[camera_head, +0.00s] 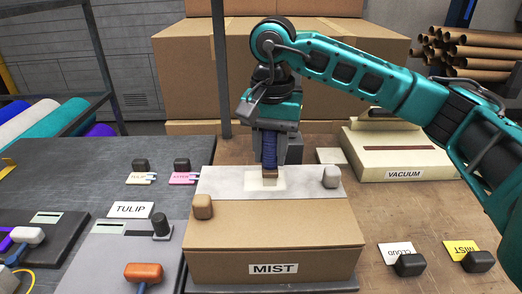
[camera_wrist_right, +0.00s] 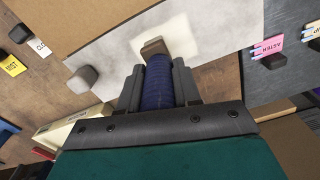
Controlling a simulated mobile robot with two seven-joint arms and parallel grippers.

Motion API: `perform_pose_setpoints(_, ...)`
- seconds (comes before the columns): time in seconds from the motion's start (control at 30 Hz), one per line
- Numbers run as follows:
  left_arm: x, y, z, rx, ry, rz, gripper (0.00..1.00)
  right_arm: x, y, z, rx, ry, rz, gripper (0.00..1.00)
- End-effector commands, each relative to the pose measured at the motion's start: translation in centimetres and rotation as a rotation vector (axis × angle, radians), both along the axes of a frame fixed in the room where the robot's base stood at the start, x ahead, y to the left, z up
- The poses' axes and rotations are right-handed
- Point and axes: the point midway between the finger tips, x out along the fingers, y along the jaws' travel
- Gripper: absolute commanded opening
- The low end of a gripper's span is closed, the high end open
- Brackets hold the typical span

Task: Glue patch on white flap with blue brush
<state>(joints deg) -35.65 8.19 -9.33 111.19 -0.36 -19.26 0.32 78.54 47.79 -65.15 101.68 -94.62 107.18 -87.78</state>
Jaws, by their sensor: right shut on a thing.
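My right gripper (camera_head: 269,150) is shut on the blue brush (camera_head: 269,152), which points down at the white flap (camera_head: 218,182). The brush also shows in the right wrist view (camera_wrist_right: 160,80), with its brown tip (camera_wrist_right: 154,47) at a pale glue patch (camera_wrist_right: 181,40) on the flap. In the head view the patch (camera_head: 278,184) lies around and below the tip. Whether the tip presses on the flap is hard to tell. The flap lies along the back of the top of a brown box (camera_head: 275,225) labelled MIST. My left gripper is not in view.
A VACUUM case (camera_head: 392,158) stands at the right, near CLOUD (camera_head: 397,252) and MIST (camera_head: 461,249) tags. Large cartons (camera_head: 180,70) stand behind.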

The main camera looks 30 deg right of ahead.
Motion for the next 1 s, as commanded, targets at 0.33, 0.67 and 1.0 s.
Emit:
perform_pose_setpoints(0.33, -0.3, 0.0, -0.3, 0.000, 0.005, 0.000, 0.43, -0.3, -0.6, -0.2, -0.006, 0.007, -0.001, 0.02)
perform_pose_setpoints(0.67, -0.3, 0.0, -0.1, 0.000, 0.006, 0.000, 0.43, 0.4, 1.0, -0.1, -0.003, 0.005, 0.002, 0.02)
perform_pose_setpoints(1.0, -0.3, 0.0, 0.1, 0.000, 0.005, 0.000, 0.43, 1.1, 2.4, 0.0, -0.002, 0.004, 0.001, 0.02)
